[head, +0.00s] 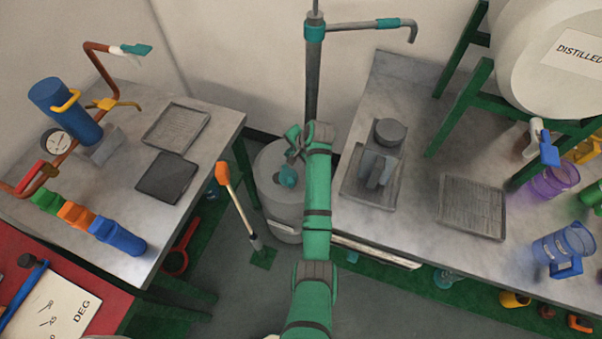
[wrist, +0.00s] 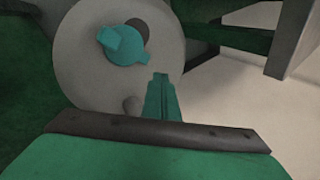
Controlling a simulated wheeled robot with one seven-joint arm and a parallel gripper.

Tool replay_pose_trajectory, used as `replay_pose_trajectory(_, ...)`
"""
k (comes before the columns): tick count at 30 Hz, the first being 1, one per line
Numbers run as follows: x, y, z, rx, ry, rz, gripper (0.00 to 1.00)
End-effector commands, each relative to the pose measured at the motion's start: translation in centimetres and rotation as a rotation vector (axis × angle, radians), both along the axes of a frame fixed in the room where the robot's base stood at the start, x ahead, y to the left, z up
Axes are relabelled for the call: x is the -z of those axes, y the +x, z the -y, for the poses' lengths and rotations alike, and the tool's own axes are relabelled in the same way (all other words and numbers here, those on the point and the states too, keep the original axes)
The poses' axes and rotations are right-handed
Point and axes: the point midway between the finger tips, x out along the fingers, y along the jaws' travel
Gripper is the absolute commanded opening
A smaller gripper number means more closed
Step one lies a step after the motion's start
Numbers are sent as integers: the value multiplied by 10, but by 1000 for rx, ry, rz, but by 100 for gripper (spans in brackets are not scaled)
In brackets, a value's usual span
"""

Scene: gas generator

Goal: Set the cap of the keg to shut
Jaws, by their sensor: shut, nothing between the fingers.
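The keg (head: 285,217) is a grey cylinder standing on the floor in the gap between the two tables. Its round top (wrist: 78,72) fills the upper left of the wrist view. The teal cap (head: 287,176) sits on the keg's top and also shows in the wrist view (wrist: 124,46). A dark round opening beside the cap is partly uncovered. My gripper (head: 294,150) is shut and empty, above the keg top. In the wrist view its fingers (wrist: 161,80) are together, at the lower right of the cap and apart from it in the picture.
A dark vertical pipe (head: 313,85) rises behind the keg. An orange-topped lever (head: 235,200) stands left of it. The right table (head: 408,185) holds a grey device, a tray and jugs.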

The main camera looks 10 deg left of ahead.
Motion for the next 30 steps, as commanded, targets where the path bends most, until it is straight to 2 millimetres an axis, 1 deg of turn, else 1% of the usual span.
replay_pose_trajectory(1, -6, 2, 19, 57, -31, -90, 0)
replay_pose_trajectory(3, -12, -4, 42, 140, -75, -217, 0)
replay_pose_trajectory(6, -23, -13, 70, 247, -134, -364, 0)
replay_pose_trajectory(9, -34, -20, 90, 329, -179, -463, 0)
replay_pose_trajectory(12, -41, -25, 100, 376, -206, -518, 0)
replay_pose_trajectory(16, -37, -29, 102, 392, -216, -539, 0)
replay_pose_trajectory(20, -22, -31, 99, 389, -216, -540, 0)
replay_pose_trajectory(30, 39, -39, 86, 389, -215, -538, 0)
